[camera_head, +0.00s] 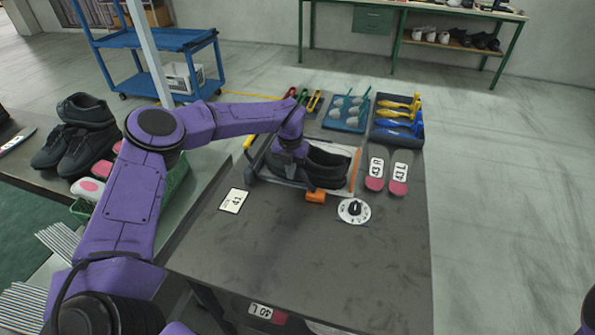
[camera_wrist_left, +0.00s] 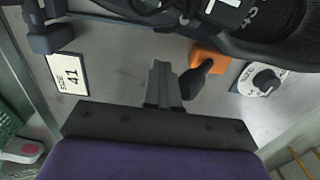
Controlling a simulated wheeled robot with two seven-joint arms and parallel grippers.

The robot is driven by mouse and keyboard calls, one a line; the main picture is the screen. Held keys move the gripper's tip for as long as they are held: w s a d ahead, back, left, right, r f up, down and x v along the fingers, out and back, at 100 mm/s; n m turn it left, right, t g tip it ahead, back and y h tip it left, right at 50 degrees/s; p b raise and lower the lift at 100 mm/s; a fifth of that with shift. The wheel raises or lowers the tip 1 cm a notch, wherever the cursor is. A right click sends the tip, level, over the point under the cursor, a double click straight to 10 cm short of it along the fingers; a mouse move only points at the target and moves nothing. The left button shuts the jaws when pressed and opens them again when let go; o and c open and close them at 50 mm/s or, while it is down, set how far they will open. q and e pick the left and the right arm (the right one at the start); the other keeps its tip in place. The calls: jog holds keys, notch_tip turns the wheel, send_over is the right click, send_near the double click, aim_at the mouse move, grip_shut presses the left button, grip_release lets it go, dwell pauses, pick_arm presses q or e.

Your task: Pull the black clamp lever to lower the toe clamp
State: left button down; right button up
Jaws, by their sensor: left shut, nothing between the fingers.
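In the wrist view, my left gripper (camera_wrist_left: 163,82) is shut and empty, its fingers close together. A black lever (camera_wrist_left: 197,80) rises from an orange block (camera_wrist_left: 209,58) just right of the fingers; I cannot tell whether they touch. The orange block (camera_head: 315,197) shows in the head view at the front of the fixture, but the lever is hard to make out there. A black shoe (camera_head: 328,166) lies in the fixture, partly behind my left wrist. A grey frame (camera_head: 272,178) stands at the fixture's left; I cannot clearly identify the toe clamp. My right gripper is out of view.
A white dial (camera_head: 354,210) and a card marked 41 (camera_head: 233,200) lie in front of the fixture. Insoles (camera_head: 398,178) and a tray of blue and yellow tools (camera_head: 400,138) are at the right. The table's front part (camera_head: 330,270) is clear.

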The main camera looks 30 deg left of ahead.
pick_arm(q)
jog(key=shift+d, duration=0.7)
jog(key=shift+w+d+b, duration=0.35)
jog(key=shift+d+b, duration=0.05)
jog(key=shift+d, duration=0.35)
jog(key=shift+w+d+b, duration=0.2)
jog(key=shift+d, duration=0.65)
jog(key=shift+w+d+b, duration=0.2)
jog(key=shift+d+b, duration=0.05)
jog(key=shift+d, duration=0.6)
jog(key=shift+w+d+b, duration=0.2)
jog(key=shift+d, duration=0.65)
jog(key=shift+s+a, duration=0.2)
jog(key=shift+a, duration=0.55)
jog(key=shift+r, duration=0.1)
notch_tip(320, 180, up, 9)
jog(key=p, duration=0.6)
